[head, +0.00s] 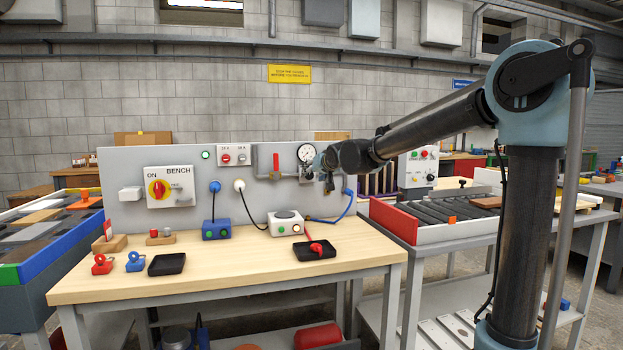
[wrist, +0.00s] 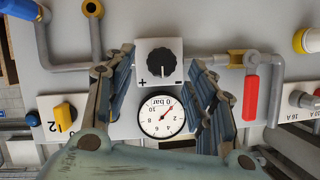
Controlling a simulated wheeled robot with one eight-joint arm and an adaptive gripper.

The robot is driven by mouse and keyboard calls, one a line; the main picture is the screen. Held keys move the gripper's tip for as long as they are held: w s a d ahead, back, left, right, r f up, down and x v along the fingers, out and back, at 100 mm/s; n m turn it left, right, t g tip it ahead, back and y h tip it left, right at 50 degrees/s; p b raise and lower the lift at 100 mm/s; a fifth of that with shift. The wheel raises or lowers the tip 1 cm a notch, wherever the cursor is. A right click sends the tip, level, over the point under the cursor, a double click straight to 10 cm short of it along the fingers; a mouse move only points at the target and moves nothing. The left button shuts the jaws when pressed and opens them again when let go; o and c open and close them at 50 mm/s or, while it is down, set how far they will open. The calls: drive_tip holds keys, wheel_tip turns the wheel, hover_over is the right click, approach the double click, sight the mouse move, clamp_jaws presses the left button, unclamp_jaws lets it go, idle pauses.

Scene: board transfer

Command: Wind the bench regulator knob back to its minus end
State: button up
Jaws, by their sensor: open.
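The black regulator knob (wrist: 160,63) sits on a white plate marked plus at left and minus at right in the wrist view. A pale mark on it points down in the picture, between the two signs. My gripper (wrist: 162,68) is open, with one finger to each side of the knob; I see no clear contact. In the head view my gripper (head: 322,170) is at the grey panel beside the gauge (head: 306,154) and the knob is hidden.
A red-handled valve (wrist: 251,98) and its pipe are right of my fingers in the wrist view, and a yellow knob (wrist: 65,114) is at left. The wooden bench top (head: 240,262) carries a blue box (head: 216,230), a white box (head: 285,223) and black trays.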

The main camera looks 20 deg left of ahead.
sight(310, 175)
drive_tip(key=shift+x, duration=1.7)
drive_tip(key=c, duration=1.1)
